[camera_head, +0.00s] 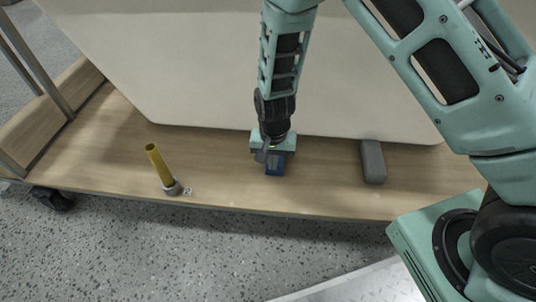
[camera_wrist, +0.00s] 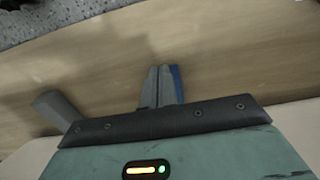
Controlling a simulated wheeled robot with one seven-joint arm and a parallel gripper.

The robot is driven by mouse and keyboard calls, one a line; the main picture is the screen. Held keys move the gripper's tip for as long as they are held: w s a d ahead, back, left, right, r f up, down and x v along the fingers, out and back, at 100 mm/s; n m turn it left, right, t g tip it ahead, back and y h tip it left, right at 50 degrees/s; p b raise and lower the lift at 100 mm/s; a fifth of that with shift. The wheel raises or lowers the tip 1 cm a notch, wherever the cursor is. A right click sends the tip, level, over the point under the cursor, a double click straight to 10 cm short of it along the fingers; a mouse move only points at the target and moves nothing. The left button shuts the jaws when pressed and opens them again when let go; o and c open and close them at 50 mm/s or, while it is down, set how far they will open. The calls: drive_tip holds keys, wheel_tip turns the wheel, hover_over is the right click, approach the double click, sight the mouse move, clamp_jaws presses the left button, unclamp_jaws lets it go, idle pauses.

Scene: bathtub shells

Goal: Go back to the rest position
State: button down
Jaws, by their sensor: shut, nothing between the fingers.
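My gripper (camera_head: 268,150) is at the end of my teal arm, low over the wooden shelf in the head view. In the wrist view its two grey fingers (camera_wrist: 158,88) are together, with nothing between them. A small blue object (camera_head: 275,164) is right by the fingertips in the head view. A strip of blue (camera_wrist: 177,82) shows just beside the right finger in the wrist view. I cannot tell whether the gripper touches it.
A yellow cylinder (camera_head: 158,165) with a grey end leans on the wooden shelf (camera_head: 225,180) at the left. A grey block (camera_head: 373,162) lies at the right. A large pale shell (camera_head: 180,70) rises behind. Speckled floor (camera_head: 150,250) lies in front.

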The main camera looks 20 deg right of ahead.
drive_tip(key=s+a+r+n+y+p, duration=0.1)
drive_tip(key=s+a+r+n, duration=0.15)
drive_tip(key=r, duration=0.35)
drive_tip(key=s+a+r+n+y+p, duration=0.1)
drive_tip(key=s+a+r, duration=0.15)
drive_tip(key=r, duration=0.45)
drive_tip(key=s+d+r+n+h+p, duration=0.15)
drive_tip(key=s+r+n, duration=0.25)
drive_tip(key=s+r, duration=0.5)
drive_tip(key=s+d+r+n+p, duration=0.25)
drive_tip(key=s+r+n, duration=0.25)
drive_tip(key=s+r, duration=0.4)
wheel_tip(320, 180, up, 37)
drive_tip(key=p, duration=3.6)
drive_tip(key=shift+w, duration=0.2)
drive_tip(key=shift+m, duration=0.25)
